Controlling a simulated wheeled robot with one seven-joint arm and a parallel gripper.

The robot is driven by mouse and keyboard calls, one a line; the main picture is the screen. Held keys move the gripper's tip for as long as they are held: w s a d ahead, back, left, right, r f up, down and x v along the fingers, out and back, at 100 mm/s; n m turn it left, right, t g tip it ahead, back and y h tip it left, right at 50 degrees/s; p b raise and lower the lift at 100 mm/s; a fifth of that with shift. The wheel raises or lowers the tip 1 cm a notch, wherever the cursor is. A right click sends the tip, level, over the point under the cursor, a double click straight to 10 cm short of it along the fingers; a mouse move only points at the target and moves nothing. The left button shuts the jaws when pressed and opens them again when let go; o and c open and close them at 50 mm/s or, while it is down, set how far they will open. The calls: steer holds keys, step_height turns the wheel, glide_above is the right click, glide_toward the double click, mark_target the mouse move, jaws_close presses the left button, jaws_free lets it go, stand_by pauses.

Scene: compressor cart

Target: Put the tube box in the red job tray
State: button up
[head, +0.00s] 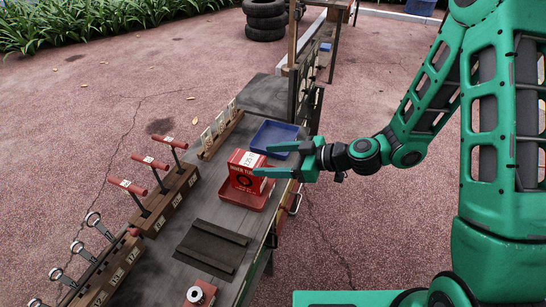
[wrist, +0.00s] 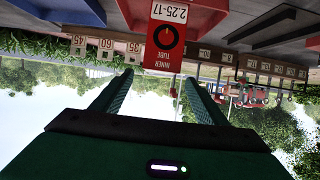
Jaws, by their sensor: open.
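The tube box (head: 243,172), red with a white label, stands at the back left part of the red job tray (head: 246,200) in the head view. I cannot tell whether its base touches the tray floor. In the wrist view the tube box (wrist: 166,38) shows upside down, centred at the top between my finger ends. My gripper (head: 264,160) is open and reaches in from the right. Its fingertips are at the box's near side, one at each side of it; contact is not clear.
A blue tray (head: 274,136) lies just behind the red one. A ribbed dark mat (head: 212,247) lies in front. Racks with red-handled tools (head: 152,162) and wrenches (head: 70,262) line the left edge. A small red-and-white can (head: 199,294) stands at the front.

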steer(key=shift+d, duration=0.2)
steer(key=s+d+r+m+g+h, duration=0.1)
steer(key=s+d+m+h, duration=0.2)
steer(key=d, duration=0.7)
steer(key=s+d+r+m+h, duration=0.2)
steer(key=d+m+h, duration=0.15)
steer(key=d, duration=0.65)
steer(key=s+d+r+m+g+h, duration=0.1)
steer(key=s+d+m+h, duration=0.2)
steer(key=d, duration=0.7)
steer(key=s+d+r+m+g+h, duration=0.1)
steer(key=s+d+r+m, duration=0.3)
steer(key=s, duration=0.4)
steer(key=s+d+r+m+g+h, duration=0.1)
steer(key=s+d+r+m+h, duration=0.1)
steer(key=s+d+r+m, duration=0.2)
steer(key=s+d+m, duration=0.3)
steer(key=s+d, duration=0.1)
steer(key=s, duration=0.1)
steer(key=shift+d+g, duration=0.3)
steer(key=shift+d, duration=0.05)
